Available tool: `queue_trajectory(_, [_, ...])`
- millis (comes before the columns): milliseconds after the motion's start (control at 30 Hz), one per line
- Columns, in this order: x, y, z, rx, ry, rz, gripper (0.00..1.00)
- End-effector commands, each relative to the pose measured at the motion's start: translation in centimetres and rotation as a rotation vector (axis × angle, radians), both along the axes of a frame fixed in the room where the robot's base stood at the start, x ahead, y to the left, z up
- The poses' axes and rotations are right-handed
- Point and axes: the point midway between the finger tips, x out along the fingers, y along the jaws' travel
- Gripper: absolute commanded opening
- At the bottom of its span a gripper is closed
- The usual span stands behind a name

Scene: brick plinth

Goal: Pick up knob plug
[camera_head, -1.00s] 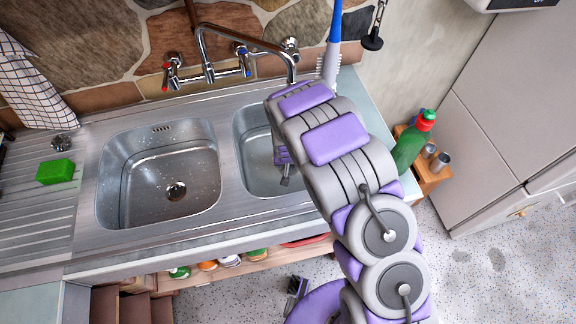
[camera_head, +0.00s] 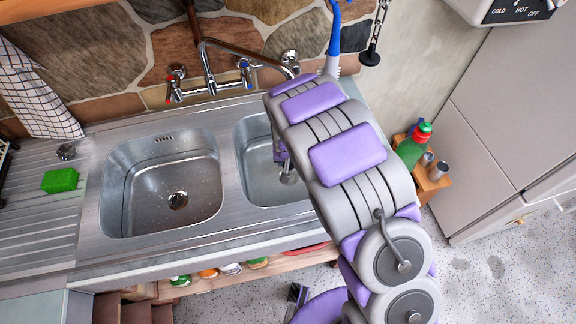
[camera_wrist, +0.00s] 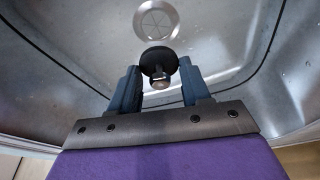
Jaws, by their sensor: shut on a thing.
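The knob plug (camera_wrist: 155,60) is a dark round disc with a small metal knob. In the wrist view it sits between the fingertips of my gripper (camera_wrist: 160,76). The gripper is shut on it, with the disc facing the basin. The round metal drain (camera_wrist: 156,20) shows beyond the plug, apart from it in the picture. In the head view my gripper (camera_head: 280,151) is over the right basin (camera_head: 262,185), mostly hidden behind my arm. The plug cannot be made out clearly there.
The left basin (camera_head: 128,200) is empty. The tap (camera_head: 207,68) stands behind the basins. A green bottle (camera_head: 410,150) stands in a wooden box at right.

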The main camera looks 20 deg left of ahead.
Motion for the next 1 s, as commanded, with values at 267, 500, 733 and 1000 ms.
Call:
queue_trajectory(267, [0.1,0.0,2.6,-0.001,0.000,0.000,0.18])
queue_trajectory(500, [0.0,0.1,4.0,-0.001,0.000,0.000,0.18])
queue_trajectory(733, [0.0,0.1,5.7,-0.001,0.000,0.000,0.18])
queue_trajectory(1000, [0.0,0.0,7.6,-0.001,0.000,0.000,0.18])
